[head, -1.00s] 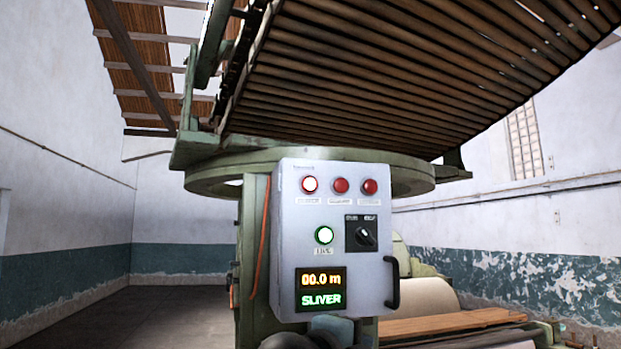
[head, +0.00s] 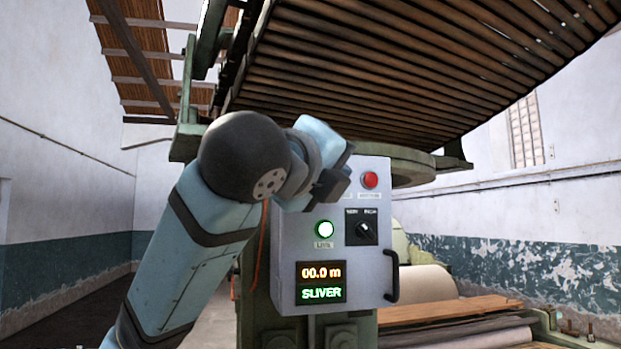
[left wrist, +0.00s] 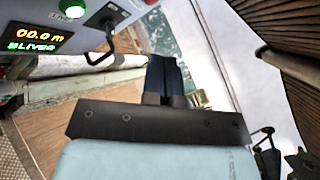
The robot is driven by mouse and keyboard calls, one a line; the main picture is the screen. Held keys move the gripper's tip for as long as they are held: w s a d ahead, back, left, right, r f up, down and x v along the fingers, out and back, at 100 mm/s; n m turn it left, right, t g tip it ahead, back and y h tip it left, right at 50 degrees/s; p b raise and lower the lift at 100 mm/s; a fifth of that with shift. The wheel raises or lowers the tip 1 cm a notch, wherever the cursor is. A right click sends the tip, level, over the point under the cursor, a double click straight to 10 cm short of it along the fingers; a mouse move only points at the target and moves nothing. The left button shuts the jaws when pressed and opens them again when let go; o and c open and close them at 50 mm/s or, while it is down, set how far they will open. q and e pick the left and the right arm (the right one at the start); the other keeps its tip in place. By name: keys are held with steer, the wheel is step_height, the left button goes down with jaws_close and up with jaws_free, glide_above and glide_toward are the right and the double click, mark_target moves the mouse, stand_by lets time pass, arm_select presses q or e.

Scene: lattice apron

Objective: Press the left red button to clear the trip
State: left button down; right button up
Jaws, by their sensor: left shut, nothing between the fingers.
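The grey control box (head: 285,250) hangs on the green machine frame. Its right red button (head: 370,180) shows in the head view, while the left and middle red buttons are hidden behind my left arm and gripper. My left gripper (head: 330,186) is in front of the upper part of the box, shut and empty. I cannot tell whether it touches the box. In the left wrist view its dark fingers (left wrist: 165,72) are together, with the lower part of the box at the upper left and no red button in sight. My right gripper is not in view.
The box also carries a lit green button (head: 324,229), a black rotary switch (head: 362,231), a display (head: 320,284) reading "00.0 m" and "SLIVER", and a black side handle (head: 391,278). A slatted lattice (head: 400,70) overhangs above. A wooden board (head: 440,309) lies at the lower right.

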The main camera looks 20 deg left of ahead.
arm_select(q)
steer(key=w+a, duration=0.5)
steer(key=w, duration=0.2)
steer(key=shift+w, duration=0.15)
stand_by(2.1)
steer(key=shift+w+a, duration=0.2)
steer(key=shift+w, duration=0.15)
steer(key=shift+w+a, duration=0.25)
steer(key=shift+w, duration=0.15)
stand_by(0.8)
steer(key=shift+s, duration=0.1)
steer(key=shift+s+d, duration=0.5)
steer(key=shift+s, duration=0.15)
